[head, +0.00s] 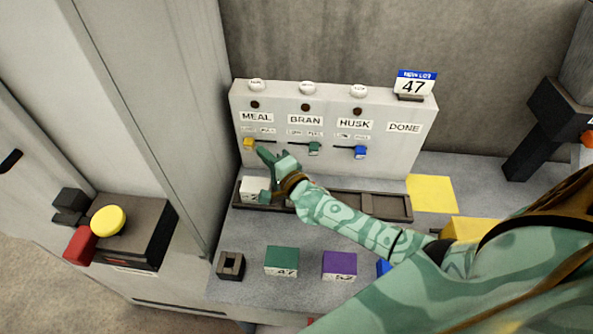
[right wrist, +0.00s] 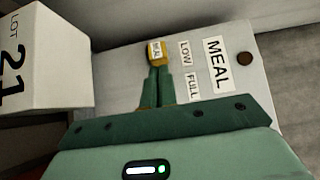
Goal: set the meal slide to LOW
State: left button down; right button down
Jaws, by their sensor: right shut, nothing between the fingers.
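The meal slide's yellow knob (head: 249,143) is at the left end of its slot under the MEAL label (head: 256,117), below the LOW mark. In the right wrist view the yellow knob (right wrist: 157,48) lies beside the LOW label (right wrist: 185,53), away from the FULL label (right wrist: 193,87). My right gripper (head: 262,153) is shut and empty, just right of the knob. In the wrist view its fingertips (right wrist: 157,70) are at the knob's FULL side; I cannot tell if they touch it. My left gripper is not in view.
The panel (head: 400,160) also holds a green BRAN knob (head: 314,149) and a blue HUSK knob (head: 360,152). A white block (right wrist: 45,60) marked 21 is close by the gripper, in the dark tray (head: 385,207). Green (head: 281,260) and purple (head: 339,265) blocks stand in front.

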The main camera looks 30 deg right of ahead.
jog(key=s+d+p, duration=0.1)
jog(key=s+d, duration=0.1)
jog(key=s, duration=1.2)
jog(key=shift+s+d, duration=0.2)
jog(key=shift+d, duration=0.1)
